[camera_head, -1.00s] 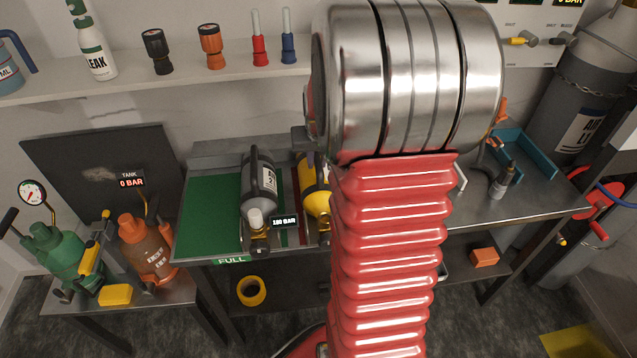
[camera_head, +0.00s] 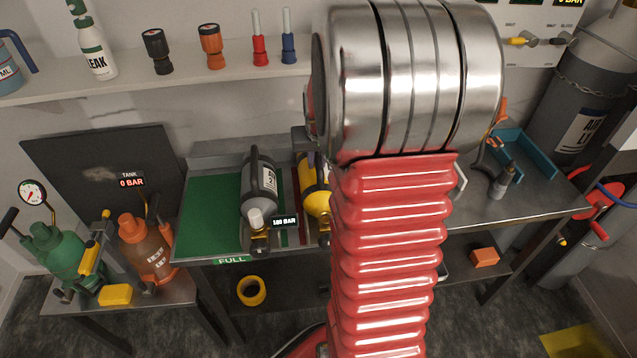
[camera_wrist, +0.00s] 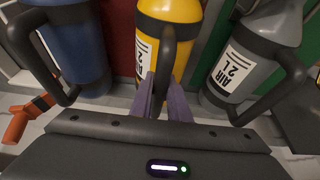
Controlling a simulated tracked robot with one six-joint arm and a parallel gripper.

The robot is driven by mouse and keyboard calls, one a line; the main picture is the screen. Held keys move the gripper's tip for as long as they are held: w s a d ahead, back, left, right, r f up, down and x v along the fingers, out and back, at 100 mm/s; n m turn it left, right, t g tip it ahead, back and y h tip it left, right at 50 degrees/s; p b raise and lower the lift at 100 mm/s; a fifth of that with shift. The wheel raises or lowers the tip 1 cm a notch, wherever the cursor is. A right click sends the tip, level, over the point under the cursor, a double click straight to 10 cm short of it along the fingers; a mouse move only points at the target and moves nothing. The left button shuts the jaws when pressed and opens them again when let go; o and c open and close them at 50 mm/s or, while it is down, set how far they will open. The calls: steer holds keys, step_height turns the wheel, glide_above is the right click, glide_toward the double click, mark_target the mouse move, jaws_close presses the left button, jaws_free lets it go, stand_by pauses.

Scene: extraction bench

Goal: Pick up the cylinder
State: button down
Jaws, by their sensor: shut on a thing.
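In the head view the yellow cylinder (camera_head: 315,197) lies on the bench, partly hidden behind my red arm. A grey cylinder (camera_head: 258,190) marked AIR lies to its left, with a 180 BAR tag beside it. It also shows at the right of the wrist view (camera_wrist: 243,60). I cannot tell whether the yellow cylinder is clear of the bench.
A blue cylinder (camera_wrist: 75,45) is close by on the left in the wrist view. A green FULL mat (camera_head: 205,215) has free room left of the grey cylinder. A shelf (camera_head: 200,78) with bottles runs above. A green pump (camera_head: 55,250) stands on the low left table.

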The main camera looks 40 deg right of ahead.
steer(key=shift+w+d+r, duration=0.1)
steer(key=shift+d+r, duration=0.05)
steer(key=shift+r, duration=0.05)
stand_by(0.3)
steer(key=shift+r, duration=0.1)
